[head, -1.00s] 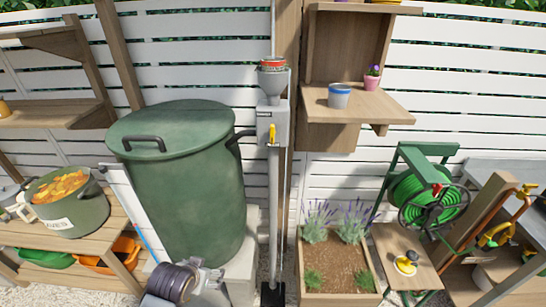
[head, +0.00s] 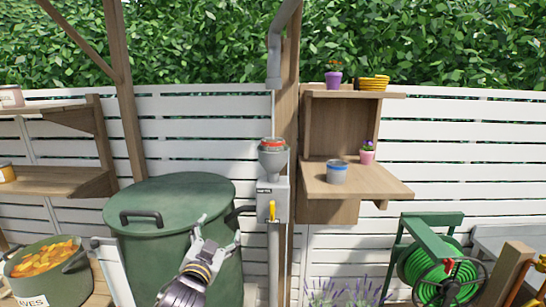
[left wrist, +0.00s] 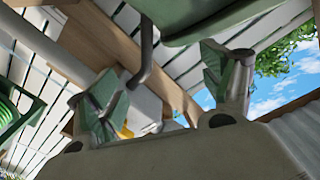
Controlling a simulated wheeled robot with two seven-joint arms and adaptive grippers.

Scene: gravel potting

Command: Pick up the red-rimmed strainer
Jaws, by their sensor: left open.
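The red-rimmed strainer (head: 272,143) sits on top of the grey funnel (head: 272,161) of the downpipe, near the middle of the head view. My left gripper (head: 219,231) is open and empty, below and to the left of the strainer, in front of the green barrel. Its two spread fingers also show in the left wrist view (left wrist: 165,92), with nothing between them. I cannot make out the strainer in the left wrist view. My right gripper is not in view.
The green barrel (head: 172,235) with its lid stands left of the downpipe box (head: 272,200), which has a yellow lever. A wooden shelf (head: 385,184) to the right bears a blue-rimmed grey pot (head: 337,172) and a pink flowerpot (head: 367,156). A green hose reel (head: 440,262) stands lower right.

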